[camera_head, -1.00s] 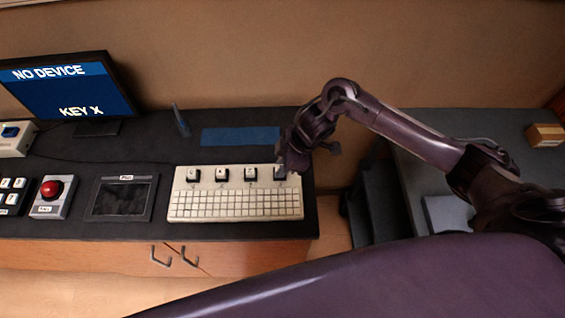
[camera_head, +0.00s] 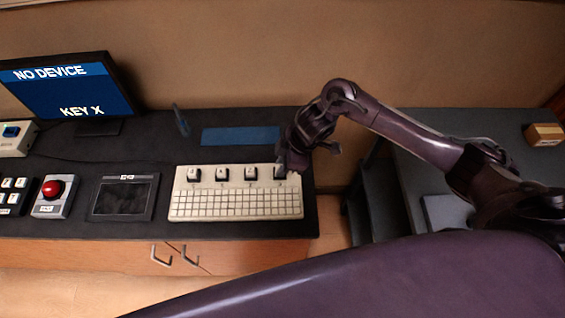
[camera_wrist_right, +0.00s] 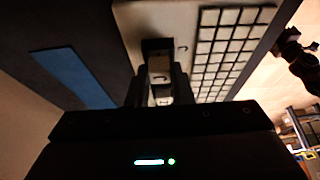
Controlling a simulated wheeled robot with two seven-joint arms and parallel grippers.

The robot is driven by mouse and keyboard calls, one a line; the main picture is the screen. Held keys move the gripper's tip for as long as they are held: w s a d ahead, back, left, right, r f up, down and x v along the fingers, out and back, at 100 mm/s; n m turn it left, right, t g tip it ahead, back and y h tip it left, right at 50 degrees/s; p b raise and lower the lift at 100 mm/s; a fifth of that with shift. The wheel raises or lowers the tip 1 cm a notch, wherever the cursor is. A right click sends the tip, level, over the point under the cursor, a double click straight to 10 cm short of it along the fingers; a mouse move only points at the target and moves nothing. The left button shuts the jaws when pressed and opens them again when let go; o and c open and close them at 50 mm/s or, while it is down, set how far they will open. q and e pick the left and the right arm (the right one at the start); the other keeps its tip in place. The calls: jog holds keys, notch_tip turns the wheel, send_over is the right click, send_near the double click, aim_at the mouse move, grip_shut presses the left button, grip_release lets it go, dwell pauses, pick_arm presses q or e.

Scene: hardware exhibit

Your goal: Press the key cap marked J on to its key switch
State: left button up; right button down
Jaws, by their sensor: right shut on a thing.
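A cream keyboard (camera_head: 235,205) lies on the dark bench, with a row of dark key switches along its back edge. Three of them, including the leftmost (camera_head: 193,174), carry pale caps. The rightmost switch (camera_head: 279,173) is partly covered by my right gripper (camera_head: 287,168), which is low over that end. In the right wrist view, the fingers (camera_wrist_right: 159,88) are shut around a pale key cap (camera_wrist_right: 160,64), beside a dark block and a small printed J (camera_wrist_right: 184,49) on the keyboard. I cannot tell whether the cap is seated. My left gripper is out of view.
A monitor (camera_head: 70,90) reads NO DEVICE and KEY X. A small dark screen (camera_head: 123,197) and a red button box (camera_head: 53,196) stand left of the keyboard. A blue mat (camera_head: 240,137) lies behind it. A gap separates the bench from the right table.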

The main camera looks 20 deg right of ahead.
jog(key=shift+p, duration=0.55)
dwell(0.9)
jog(key=shift+f, duration=0.4)
dwell(0.6)
jog(key=c, duration=0.7)
grip_release()
jog(key=shift+r, duration=0.1)
jog(key=shift+r+p, duration=3.5)
jog(key=shift+p, duration=0.1)
jog(key=shift+f, duration=0.1)
